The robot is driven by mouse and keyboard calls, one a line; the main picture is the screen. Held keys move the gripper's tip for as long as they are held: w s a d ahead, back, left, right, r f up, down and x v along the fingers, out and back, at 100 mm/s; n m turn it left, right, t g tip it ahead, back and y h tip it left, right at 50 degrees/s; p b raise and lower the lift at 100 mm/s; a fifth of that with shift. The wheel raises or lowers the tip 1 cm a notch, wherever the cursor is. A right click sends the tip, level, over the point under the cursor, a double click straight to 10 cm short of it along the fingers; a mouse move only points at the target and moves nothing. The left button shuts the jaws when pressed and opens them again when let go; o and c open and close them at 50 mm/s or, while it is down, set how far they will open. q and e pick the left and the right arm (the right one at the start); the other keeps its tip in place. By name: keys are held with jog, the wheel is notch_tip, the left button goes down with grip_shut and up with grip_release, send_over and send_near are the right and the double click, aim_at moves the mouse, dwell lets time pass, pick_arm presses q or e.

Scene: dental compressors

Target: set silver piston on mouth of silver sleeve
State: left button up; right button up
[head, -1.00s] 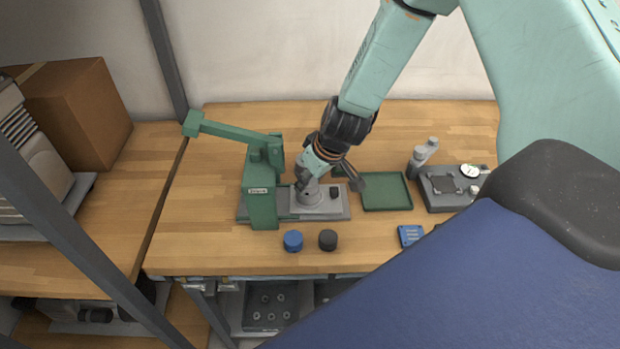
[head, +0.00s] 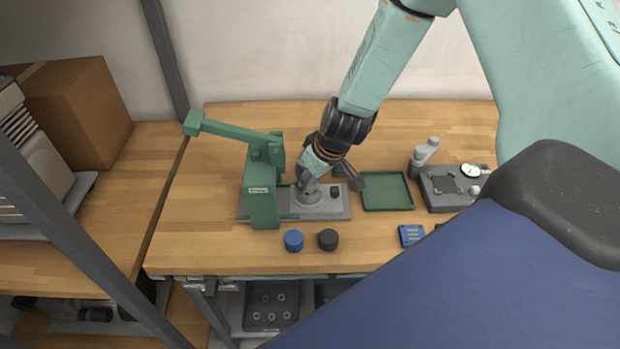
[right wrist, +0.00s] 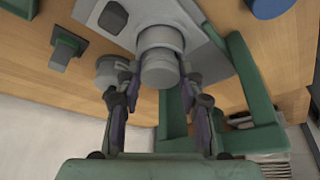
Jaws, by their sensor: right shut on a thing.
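The silver piston (right wrist: 160,72) is a short grey cylinder between the two fingers of my right gripper (right wrist: 158,78). The gripper is shut on it. In the right wrist view the piston lines up closely with the wider silver sleeve (right wrist: 160,38); I cannot tell whether they touch. In the head view the sleeve (head: 308,198) stands on the grey base plate of the green press, and my right gripper (head: 308,180) is right above it, pointing down. The gripper mostly hides the piston there. My left gripper is not in view.
The green press (head: 262,190) with its lever arm stands close left of the gripper. A blue cap (head: 293,240) and a black cap (head: 328,239) lie in front. A green tray (head: 386,207) and a grey gauge block (head: 436,205) are to the right. The wooden bench behind is clear.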

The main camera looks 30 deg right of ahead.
jog(key=shift+f, duration=0.1)
jog(key=o, duration=1.3)
jog(key=shift+c, duration=0.2)
jog(key=shift+o, duration=0.3)
jog(key=o, duration=0.3)
jog(key=shift+r+p, duration=3.55)
jog(key=shift+p, duration=0.1)
jog(key=shift+f, duration=0.15)
notch_tip(320, 180, down, 6)
jog(key=b, duration=0.7)
jog(key=shift+f, duration=0.25)
